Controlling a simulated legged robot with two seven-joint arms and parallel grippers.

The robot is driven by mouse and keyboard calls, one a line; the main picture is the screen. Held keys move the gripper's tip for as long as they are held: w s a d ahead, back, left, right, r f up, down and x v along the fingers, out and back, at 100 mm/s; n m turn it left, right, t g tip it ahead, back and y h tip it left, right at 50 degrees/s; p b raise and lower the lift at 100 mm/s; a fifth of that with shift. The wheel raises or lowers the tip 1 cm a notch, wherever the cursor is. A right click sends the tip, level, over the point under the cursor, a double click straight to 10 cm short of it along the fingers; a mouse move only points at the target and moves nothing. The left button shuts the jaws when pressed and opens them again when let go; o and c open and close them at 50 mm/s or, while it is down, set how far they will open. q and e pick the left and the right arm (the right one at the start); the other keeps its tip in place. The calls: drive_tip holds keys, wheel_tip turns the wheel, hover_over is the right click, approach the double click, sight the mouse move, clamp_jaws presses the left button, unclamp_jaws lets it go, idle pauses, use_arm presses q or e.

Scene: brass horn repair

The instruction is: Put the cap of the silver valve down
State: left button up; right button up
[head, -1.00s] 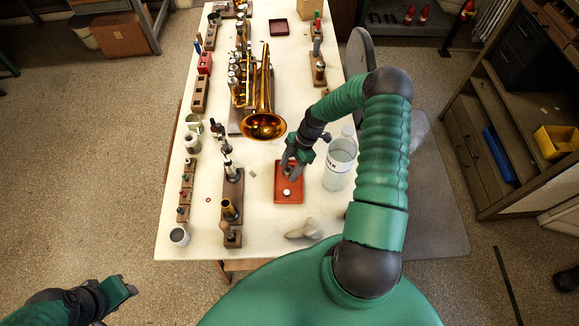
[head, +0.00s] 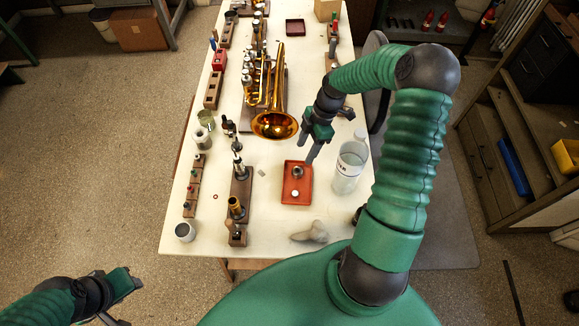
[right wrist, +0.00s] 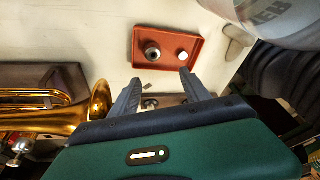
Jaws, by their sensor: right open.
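The red tray (head: 285,190) lies on the white table and also shows in the right wrist view (right wrist: 142,45). In it sits a round silver cap with a dark centre (head: 297,172), likely the silver valve's cap, also seen in the right wrist view (right wrist: 152,52). A small whitish round piece (head: 295,194) lies beside it, apart. My right gripper (head: 312,152) is open and empty, above and behind the tray; both fingers show apart in the right wrist view (right wrist: 160,80). A silver valve (head: 239,167) stands on a wooden block. My left gripper (head: 120,290) is off the table at lower left.
A clear labelled bottle (head: 348,170) stands right of the tray. A brass horn (head: 274,124) lies behind it to the left. Wooden holders line the table's left side. Bare tabletop lies left of the tray.

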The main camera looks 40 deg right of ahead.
drive_tip(key=s+a+r+m+h, duration=0.1)
drive_tip(key=s+a+r+m, duration=0.1)
drive_tip(key=a, duration=0.4)
drive_tip(key=s+a+r+m+t+h, duration=0.1)
drive_tip(key=s+a+r+m, duration=0.2)
drive_tip(key=a+m, duration=0.4)
drive_tip(key=s+a+r+m+t+h, duration=0.1)
drive_tip(key=s+a+r+m, duration=0.1)
drive_tip(key=a+r+m, duration=0.2)
drive_tip(key=shift+s+a+r+m+h, duration=0.35)
drive_tip(key=shift+s+a+m+h, duration=0.05)
drive_tip(key=shift+a, duration=0.75)
use_arm(q)
drive_tip(key=shift+a, duration=0.1)
use_arm(e)
drive_tip(key=shift+a, duration=0.1)
use_arm(q)
drive_tip(key=shift+a, duration=0.25)
use_arm(e)
drive_tip(key=shift+a, duration=0.3)
